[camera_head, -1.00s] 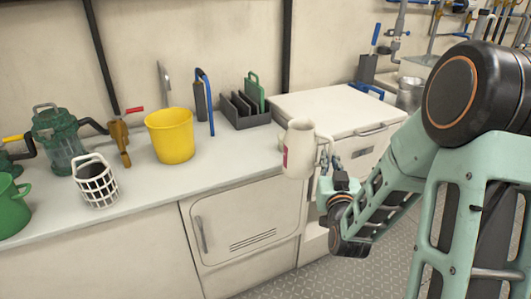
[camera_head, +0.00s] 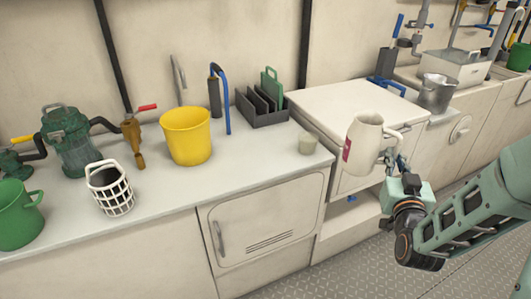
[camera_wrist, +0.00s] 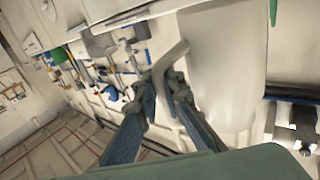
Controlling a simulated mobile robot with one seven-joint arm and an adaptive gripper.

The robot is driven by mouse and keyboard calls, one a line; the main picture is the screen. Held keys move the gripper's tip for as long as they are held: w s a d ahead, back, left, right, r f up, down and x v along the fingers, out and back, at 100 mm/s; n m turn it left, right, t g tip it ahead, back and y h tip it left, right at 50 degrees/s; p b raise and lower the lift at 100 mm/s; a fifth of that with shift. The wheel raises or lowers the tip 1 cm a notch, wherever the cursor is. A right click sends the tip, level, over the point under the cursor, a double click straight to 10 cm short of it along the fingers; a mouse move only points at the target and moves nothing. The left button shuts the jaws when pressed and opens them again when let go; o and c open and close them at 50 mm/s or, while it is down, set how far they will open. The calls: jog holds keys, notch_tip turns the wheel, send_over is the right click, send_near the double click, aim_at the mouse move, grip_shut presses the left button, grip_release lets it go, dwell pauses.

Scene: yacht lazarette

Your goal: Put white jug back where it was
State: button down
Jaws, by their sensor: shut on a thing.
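The white jug (camera_head: 362,144) has a pink-red label on its left side and a handle on its right. It is held upright in the air in front of the white chest (camera_head: 350,105). My gripper (camera_head: 394,163) is shut on the jug's handle from the right. In the wrist view the two fingers (camera_wrist: 162,98) close around the handle, and the pale jug body (camera_wrist: 228,70) fills the upper right. The jug's base appears clear of any surface.
A metal pot (camera_head: 436,93) stands at right. Bare counter lies in front of the bucket.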

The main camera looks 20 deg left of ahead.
aim_at(353, 133)
jog(key=a+r+n+y+p, duration=0.1)
jog(key=a, duration=0.2)
jog(key=s+a+r+n+g+y+p, duration=0.1)
jog(key=a+r+y, duration=0.1)
jog(key=a, duration=0.2)
jog(key=s+a+r+n+y+p, duration=0.1)
jog(key=a+r, duration=0.1)
jog(key=a, duration=0.2)
jog(key=shift+s+r+g+y, duration=0.15)
jog(key=shift+s+g+y, duration=0.1)
jog(key=shift+g+y, duration=0.15)
jog(key=s+a+r+n+g+y+p, duration=0.3)
jog(key=s+a+n+y+p, duration=0.15)
jog(key=a, duration=0.55)
jog(key=shift+m, duration=0.35)
jog(key=w+a+f+b, duration=0.1)
jog(key=w+a+f, duration=0.2)
jog(key=f, duration=0.1)
jog(key=w+a+f+b, duration=0.2)
jog(key=w+f, duration=0.2)
jog(key=w+a+f+b, duration=0.2)
jog(key=w+a+f, duration=0.1)
jog(key=f, duration=0.2)
jog(key=shift+w+a, duration=0.3)
jog(key=shift+w, duration=0.05)
jog(key=shift+r, duration=0.15)
